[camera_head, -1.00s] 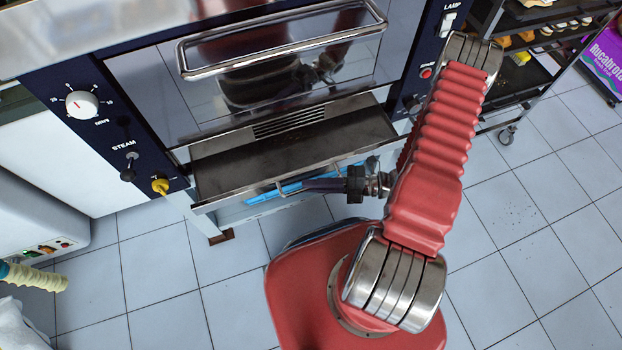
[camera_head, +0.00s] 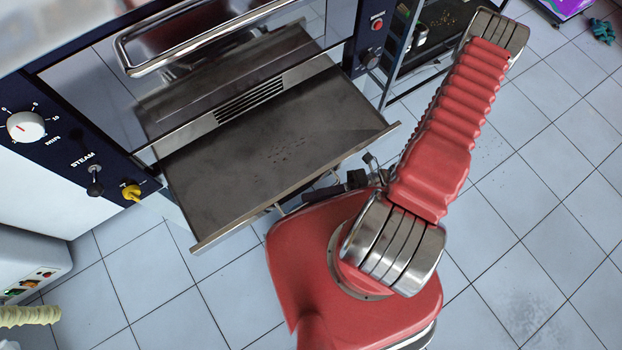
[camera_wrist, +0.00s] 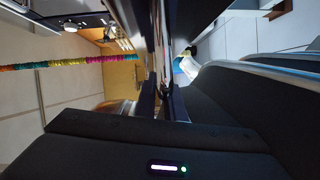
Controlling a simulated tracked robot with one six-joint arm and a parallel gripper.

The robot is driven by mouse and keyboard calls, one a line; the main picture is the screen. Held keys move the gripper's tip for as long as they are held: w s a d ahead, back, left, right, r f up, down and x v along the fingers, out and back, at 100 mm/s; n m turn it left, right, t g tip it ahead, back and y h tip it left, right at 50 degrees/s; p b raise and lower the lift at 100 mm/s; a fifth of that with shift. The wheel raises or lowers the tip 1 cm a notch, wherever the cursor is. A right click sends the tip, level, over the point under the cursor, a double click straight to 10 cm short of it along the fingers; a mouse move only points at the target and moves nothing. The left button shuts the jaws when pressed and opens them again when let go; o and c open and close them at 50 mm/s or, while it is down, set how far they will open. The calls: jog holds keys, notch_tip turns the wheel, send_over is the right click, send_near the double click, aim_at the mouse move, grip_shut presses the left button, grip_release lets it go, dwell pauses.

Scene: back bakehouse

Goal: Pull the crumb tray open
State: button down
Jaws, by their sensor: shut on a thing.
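The crumb tray (camera_head: 235,170) is a flat dark metal tray with a few crumbs on it. In the head view it stands well out of the oven front, below the glass door, with a slotted panel at its back. My gripper (camera_wrist: 163,103) is at the tray's front edge, partly hidden under the lip and behind my red arm in the head view. In the wrist view its two dark fingers are closed on the tray's handle (camera_wrist: 161,45), a narrow metal bar between them. Most of the handle is hidden in the head view.
The oven door's bar handle (camera_head: 200,45) juts out above the tray. A rack (camera_head: 425,45) stands at right. The tiled floor is open at right and front.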

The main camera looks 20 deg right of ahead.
jog(key=shift+s+f, duration=0.15)
jog(key=shift+s, duration=0.05)
jog(key=c, duration=1.8)
grip_release()
jog(key=shift+c, duration=0.2)
jog(key=shift+d, duration=0.1)
jog(key=s+d+r, duration=0.1)
jog(key=s+d, duration=0.1)
jog(key=d, duration=1.1)
jog(key=shift+d, duration=0.3)
jog(key=shift+s+n, duration=0.1)
jog(key=shift+n, duration=0.2)
